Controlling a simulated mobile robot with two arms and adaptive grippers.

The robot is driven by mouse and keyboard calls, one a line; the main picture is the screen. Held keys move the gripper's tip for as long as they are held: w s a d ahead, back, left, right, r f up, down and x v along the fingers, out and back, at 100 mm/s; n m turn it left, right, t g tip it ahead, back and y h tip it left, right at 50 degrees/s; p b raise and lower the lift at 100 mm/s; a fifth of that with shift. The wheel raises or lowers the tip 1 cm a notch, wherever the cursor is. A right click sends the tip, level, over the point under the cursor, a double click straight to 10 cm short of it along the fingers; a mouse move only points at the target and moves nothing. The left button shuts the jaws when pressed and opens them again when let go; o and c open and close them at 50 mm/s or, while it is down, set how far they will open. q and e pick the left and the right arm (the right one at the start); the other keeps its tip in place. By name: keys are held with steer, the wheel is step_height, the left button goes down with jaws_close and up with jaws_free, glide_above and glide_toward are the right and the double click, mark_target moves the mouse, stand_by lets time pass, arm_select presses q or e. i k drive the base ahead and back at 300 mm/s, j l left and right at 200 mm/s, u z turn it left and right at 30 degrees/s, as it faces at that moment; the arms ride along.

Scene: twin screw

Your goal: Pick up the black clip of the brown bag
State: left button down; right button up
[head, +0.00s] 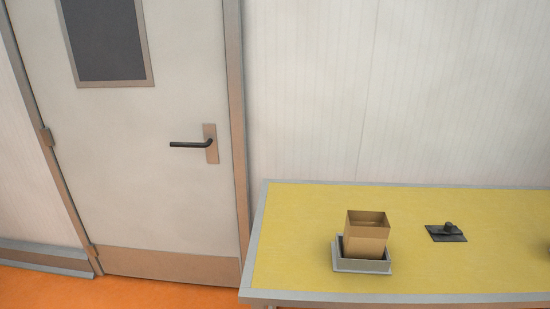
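The brown bag (366,239) stands upright with its top open on the yellow table. Its base sits in a shallow grey tray (362,265). A small black object (446,232) lies on the table to the right of the bag, on or as part of a flat dark piece; it may be the black clip, but it is too small to tell. I see no clip on the bag's rim. Neither of my grippers is in the head view.
The yellow table (300,220) has a grey edge and stands against a white panelled wall. Its left part is clear. A dark thing is cut off at the right edge. A closed door (150,150) with a black handle (190,144) is on the left, above orange floor.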

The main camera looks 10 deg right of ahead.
mark_target(448, 233)
steer(key=l+z, duration=0.1)
steer(key=z, duration=1.35)
steer(key=i+l+u, duration=0.15)
steer(key=i+u, duration=0.25)
